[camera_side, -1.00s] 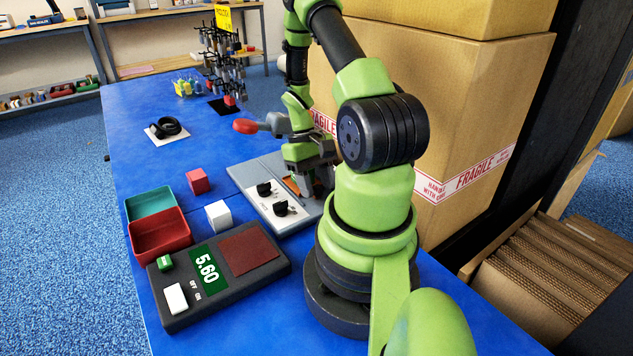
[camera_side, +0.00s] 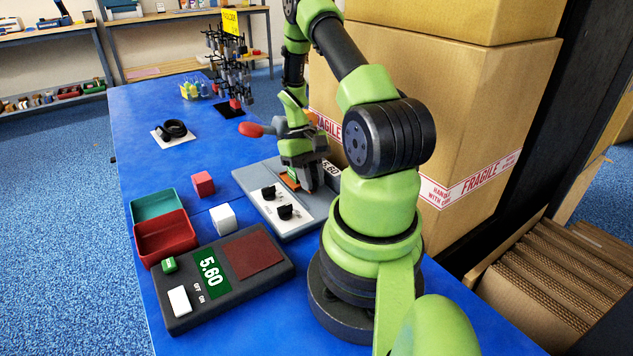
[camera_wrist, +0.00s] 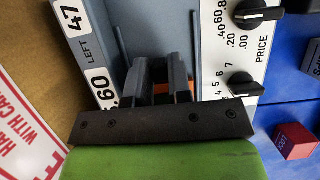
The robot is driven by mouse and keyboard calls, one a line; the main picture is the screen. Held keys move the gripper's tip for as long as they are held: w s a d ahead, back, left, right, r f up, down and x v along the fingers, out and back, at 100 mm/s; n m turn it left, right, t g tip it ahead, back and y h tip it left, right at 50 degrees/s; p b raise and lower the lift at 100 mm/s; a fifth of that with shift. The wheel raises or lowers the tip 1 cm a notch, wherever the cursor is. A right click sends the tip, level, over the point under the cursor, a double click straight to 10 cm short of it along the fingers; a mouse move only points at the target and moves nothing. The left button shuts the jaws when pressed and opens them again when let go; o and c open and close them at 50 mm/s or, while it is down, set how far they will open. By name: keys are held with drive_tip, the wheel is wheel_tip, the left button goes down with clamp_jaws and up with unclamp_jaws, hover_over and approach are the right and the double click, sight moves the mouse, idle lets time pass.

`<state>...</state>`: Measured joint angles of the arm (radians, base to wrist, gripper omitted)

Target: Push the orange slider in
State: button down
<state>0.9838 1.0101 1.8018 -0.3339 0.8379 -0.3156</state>
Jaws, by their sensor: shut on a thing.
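The grey box (camera_side: 262,205) with a white dial panel stands on the blue table. The orange slider (camera_side: 289,181) shows as a small patch on its top beside my gripper (camera_side: 303,181); most of it is hidden. My gripper points down and is shut on the slider. In the wrist view the two dark fingers (camera_wrist: 160,78) stand close together over the grey top, and only a sliver of orange shows beside them. The panel carries two black knobs, one at the PRICE scale (camera_wrist: 260,14).
A scale (camera_side: 225,276) reading 5.60 lies in front. Red (camera_side: 165,234) and green (camera_side: 158,206) trays, a red cube (camera_side: 203,184) and a white cube (camera_side: 222,219) sit left of the box. Large cartons (camera_side: 450,110) stand close on the right.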

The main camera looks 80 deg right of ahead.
drive_tip(key=c, duration=1)
unclamp_jaws()
drive_tip(key=shift+c, duration=0.2)
drive_tip(key=shift+r, duration=0.1)
drive_tip(key=v, duration=0.9)
drive_tip(key=shift+w+d+r, duration=0.15)
drive_tip(key=shift+r, duration=0.2)
